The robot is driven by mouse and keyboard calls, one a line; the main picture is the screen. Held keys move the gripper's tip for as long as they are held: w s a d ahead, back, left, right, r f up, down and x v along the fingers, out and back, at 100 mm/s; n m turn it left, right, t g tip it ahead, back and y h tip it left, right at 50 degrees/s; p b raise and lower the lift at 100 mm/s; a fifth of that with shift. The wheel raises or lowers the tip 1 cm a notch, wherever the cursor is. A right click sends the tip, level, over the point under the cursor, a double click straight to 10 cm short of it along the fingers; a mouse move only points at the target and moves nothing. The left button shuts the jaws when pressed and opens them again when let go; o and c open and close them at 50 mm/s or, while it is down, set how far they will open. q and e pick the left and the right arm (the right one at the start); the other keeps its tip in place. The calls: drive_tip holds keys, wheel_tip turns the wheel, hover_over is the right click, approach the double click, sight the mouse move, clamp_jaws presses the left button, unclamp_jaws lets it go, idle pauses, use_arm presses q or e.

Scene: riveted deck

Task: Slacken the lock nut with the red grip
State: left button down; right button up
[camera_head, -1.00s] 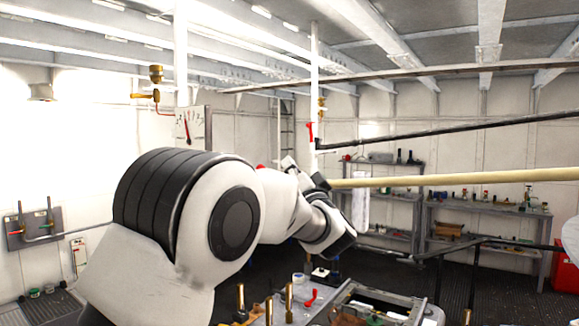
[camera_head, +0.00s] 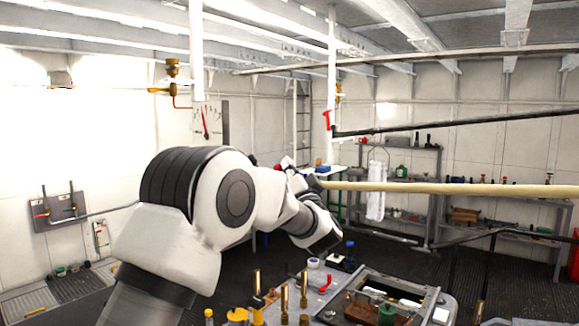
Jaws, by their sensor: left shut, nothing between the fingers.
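My left arm rises from the lower left and bends over toward the middle. Its gripper (camera_head: 324,240) hangs at the arm's far end, above the back of the workbench, shut and empty; its fingertips are hard to make out. A small red grip (camera_head: 326,283) stands on the workbench below the gripper and apart from it. Another red lever (camera_head: 327,119) sits on a white vertical pipe further back. No nut is clear at either grip, so I cannot tell which one carries the lock nut. My right gripper is out of view.
The workbench (camera_head: 449,307) holds upright brass posts (camera_head: 285,300) and an open tray. A long pale pole (camera_head: 450,189) runs right from behind my wrist. A gauge board (camera_head: 209,122) and brass valve (camera_head: 172,68) are at the left. Shelves line the back wall; dark floor lies between.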

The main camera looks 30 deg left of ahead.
use_arm(q)
wheel_tip(320, 180, down, 8)
drive_tip(key=s+n+g+y+b, duration=0.2)
drive_tip(key=n+g+y+b, duration=0.4)
drive_tip(key=n+b, duration=0.5)
drive_tip(key=shift+d+r+n+g+b, duration=0.35)
drive_tip(key=shift+g+b, duration=0.55)
drive_tip(key=shift+b, duration=0.4)
drive_tip(key=shift+s+f, duration=0.15)
drive_tip(key=shift+f, duration=0.05)
